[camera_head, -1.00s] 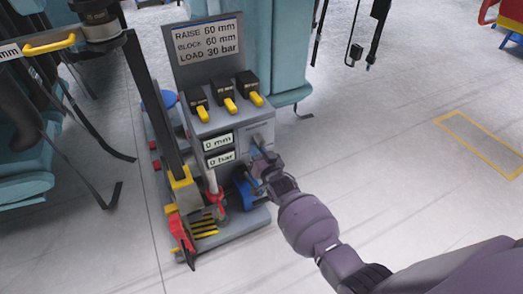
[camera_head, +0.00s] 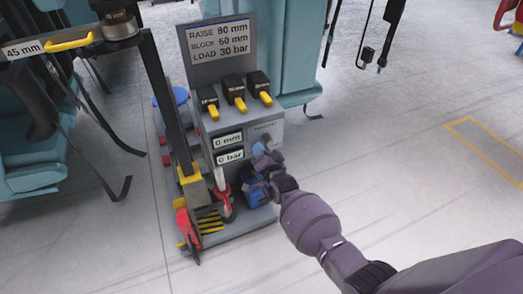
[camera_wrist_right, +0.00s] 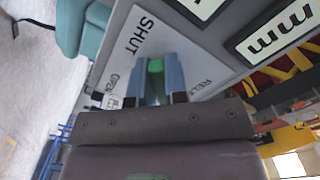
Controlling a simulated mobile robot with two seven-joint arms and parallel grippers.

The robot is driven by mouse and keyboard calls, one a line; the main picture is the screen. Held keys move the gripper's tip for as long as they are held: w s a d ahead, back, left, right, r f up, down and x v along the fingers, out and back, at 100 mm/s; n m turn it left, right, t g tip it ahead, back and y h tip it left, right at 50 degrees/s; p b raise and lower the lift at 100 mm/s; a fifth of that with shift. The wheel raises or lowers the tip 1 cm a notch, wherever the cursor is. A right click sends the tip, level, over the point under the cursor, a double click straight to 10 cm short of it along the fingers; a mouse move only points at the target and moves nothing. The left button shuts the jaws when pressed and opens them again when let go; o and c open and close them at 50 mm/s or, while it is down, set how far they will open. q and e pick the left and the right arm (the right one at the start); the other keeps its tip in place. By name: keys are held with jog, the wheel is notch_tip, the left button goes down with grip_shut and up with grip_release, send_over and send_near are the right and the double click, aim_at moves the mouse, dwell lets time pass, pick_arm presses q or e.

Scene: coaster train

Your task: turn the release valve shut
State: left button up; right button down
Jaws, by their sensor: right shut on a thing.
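The release valve's green handle (camera_wrist_right: 156,66) shows in the right wrist view, between the two blue fingers of my right gripper (camera_wrist_right: 155,80). The fingers are shut on it. The grey valve plate (camera_wrist_right: 185,50) carries the word SHUT at the upper left, OPEN at the lower left and a partly hidden REL... at the right. Most of the handle is hidden by the fingers. In the head view my right gripper (camera_head: 262,155) is at the right side of the control stand (camera_head: 237,127), which hides the valve there. My left gripper is not in view.
Two displays (camera_head: 228,140) on the stand read 0 mm and 0 bar. Yellow-handled levers (camera_head: 239,104) sit above them. A dark post (camera_head: 167,105) and a red lever (camera_head: 185,228) stand at the left. The floor at the right (camera_head: 400,190) is clear.

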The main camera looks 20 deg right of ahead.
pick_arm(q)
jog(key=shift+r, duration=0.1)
pick_arm(e)
jog(key=c, duration=1.1)
grip_release()
jog(key=shift+c, duration=0.2)
pick_arm(q)
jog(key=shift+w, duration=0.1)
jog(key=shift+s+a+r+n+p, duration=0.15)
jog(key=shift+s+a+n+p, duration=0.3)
jog(key=shift+p, duration=0.9)
pick_arm(e)
jog(key=s, duration=1)
jog(key=shift+s, duration=0.4)
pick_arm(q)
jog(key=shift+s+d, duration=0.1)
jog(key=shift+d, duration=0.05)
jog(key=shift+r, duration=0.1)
